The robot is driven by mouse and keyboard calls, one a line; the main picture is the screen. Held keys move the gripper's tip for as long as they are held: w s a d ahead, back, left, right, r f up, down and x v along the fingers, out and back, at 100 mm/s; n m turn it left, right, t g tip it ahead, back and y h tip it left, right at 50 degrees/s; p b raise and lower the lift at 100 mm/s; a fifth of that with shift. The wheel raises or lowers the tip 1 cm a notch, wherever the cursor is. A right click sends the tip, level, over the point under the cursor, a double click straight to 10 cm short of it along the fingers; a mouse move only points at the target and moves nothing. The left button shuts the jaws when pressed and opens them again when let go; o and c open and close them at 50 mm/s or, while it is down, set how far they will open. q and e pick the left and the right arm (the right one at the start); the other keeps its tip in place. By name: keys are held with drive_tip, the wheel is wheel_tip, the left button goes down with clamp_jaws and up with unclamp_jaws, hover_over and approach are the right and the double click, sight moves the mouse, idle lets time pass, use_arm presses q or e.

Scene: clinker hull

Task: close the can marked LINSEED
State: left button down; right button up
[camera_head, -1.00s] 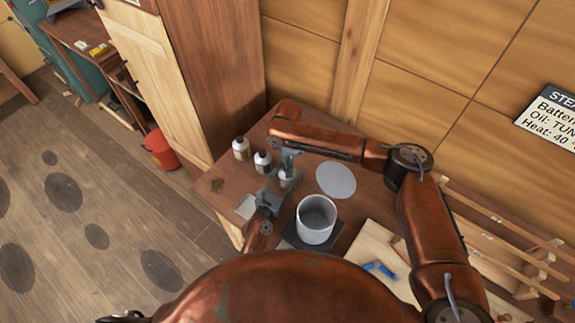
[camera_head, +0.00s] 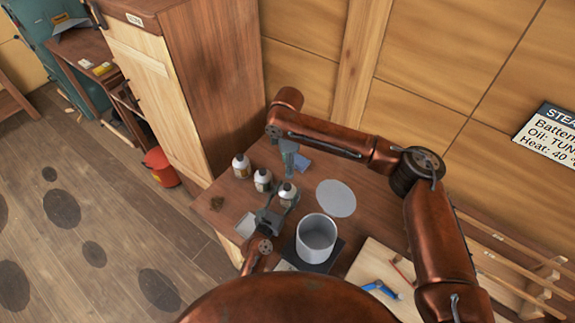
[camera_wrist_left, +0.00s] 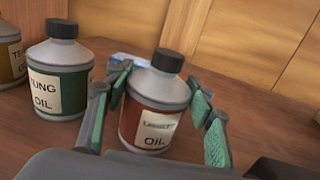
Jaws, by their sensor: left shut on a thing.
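The can with the red label (camera_wrist_left: 155,122), blurred on its upper word and reading OIL below, stands upright on the bench. A dark cap (camera_wrist_left: 167,61) sits on its neck; I cannot tell how tight it is. My left gripper (camera_wrist_left: 163,122) is shut on the can, with green-padded fingers on either side. In the head view the can (camera_head: 287,195) is beside the left gripper (camera_head: 279,205). My right gripper (camera_head: 289,163) hangs above and behind the can, apart from its cap. Its fingers are too small to read.
A TUNG OIL can (camera_wrist_left: 60,85) and another can (camera_head: 241,166) stand to the left. A blue tool (camera_head: 380,289) lies on a board.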

use_arm(q)
drive_tip(key=c, duration=0.8)
unclamp_jaws()
drive_tip(key=v, duration=1.1)
drive_tip(key=shift+a, duration=0.1)
drive_tip(key=shift+s+a, duration=0.2)
drive_tip(key=shift+s, duration=0.25)
